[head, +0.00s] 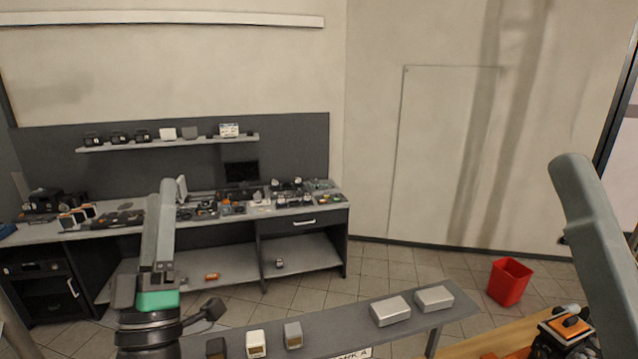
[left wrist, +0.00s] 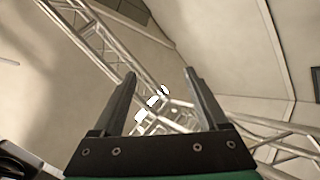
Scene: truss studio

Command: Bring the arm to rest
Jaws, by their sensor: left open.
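My left gripper (head: 160,190) points upward in the head view, above a green band on my wrist, in front of the far workbench. In the left wrist view its two fingers (left wrist: 158,75) stand wide apart with nothing between them. My right arm shows as a grey link (head: 592,235) at the right edge of the head view. Its gripper is not visible.
A grey shelf (head: 455,310) below holds two silver boxes (head: 391,311) and several small blocks. A cluttered workbench (head: 232,256) stands at the back wall. A red bin (head: 509,282) stands on the floor. A wooden table (head: 470,347) carries a black-and-orange device (head: 566,327).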

